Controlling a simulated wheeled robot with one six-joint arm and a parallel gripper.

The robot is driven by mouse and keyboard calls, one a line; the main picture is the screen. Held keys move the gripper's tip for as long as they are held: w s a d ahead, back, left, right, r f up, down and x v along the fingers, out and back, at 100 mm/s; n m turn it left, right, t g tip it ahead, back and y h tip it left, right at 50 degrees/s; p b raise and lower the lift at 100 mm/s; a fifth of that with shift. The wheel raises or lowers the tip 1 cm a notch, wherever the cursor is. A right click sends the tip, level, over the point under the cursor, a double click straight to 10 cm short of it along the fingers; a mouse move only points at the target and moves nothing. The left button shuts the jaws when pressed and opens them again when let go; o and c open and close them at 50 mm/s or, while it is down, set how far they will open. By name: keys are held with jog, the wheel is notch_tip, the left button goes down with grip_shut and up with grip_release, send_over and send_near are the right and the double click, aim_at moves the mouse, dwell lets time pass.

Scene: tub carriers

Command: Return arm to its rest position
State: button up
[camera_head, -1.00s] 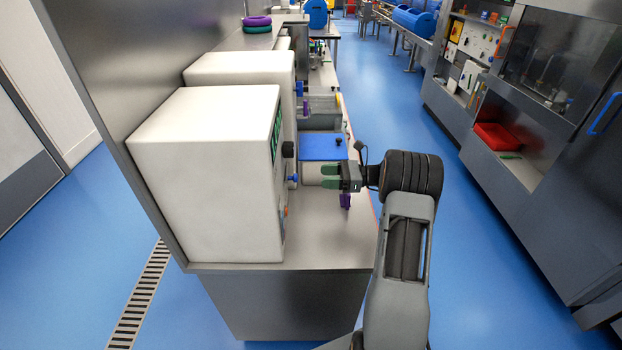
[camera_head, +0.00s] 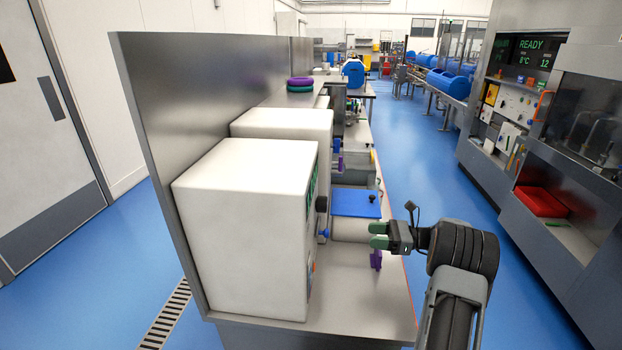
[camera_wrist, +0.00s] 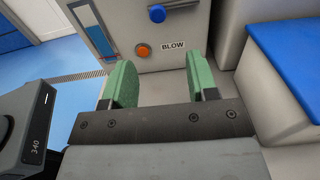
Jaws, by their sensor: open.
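My gripper (camera_head: 378,235) is at the end of my arm, over the right part of the steel bench (camera_head: 352,290) in the head view. Its two green fingers are apart with nothing between them; the wrist view (camera_wrist: 160,85) also shows them open and empty. In the wrist view they point toward the front of a white machine with an orange button (camera_wrist: 144,50), a "BLOW" label and a blue knob (camera_wrist: 157,13). A small purple item (camera_head: 376,260) shows just below the gripper in the head view; I cannot tell whether it touches the gripper.
Two white box machines (camera_head: 245,225) stand along the bench's left side. A blue-lidded unit (camera_head: 356,203) stands just behind my gripper. A grey cabinet with a red tray (camera_head: 541,201) stands at the right. The blue floor aisle (camera_head: 425,165) between them is clear.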

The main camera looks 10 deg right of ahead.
notch_tip(320, 180, down, 7)
jog(key=s+a+n+g+h, duration=0.1)
jog(key=s+n+g+h, duration=0.1)
jog(key=s+h, duration=0.1)
jog(key=s+a+n+g+h, duration=0.4)
jog(key=s+a+n+h, duration=0.1)
jog(key=s+n, duration=0.15)
jog(key=s+a+r+n+t+h, duration=0.3)
jog(key=s+a+r+n+h, duration=0.6)
jog(key=s+a+r+n, duration=0.2)
jog(key=s+r+n, duration=0.1)
jog(key=s+n, duration=0.1)
jog(key=s, duration=0.1)
jog(key=shift+n+p, duration=0.35)
jog(key=shift+a+r, duration=0.1)
dwell(0.4)
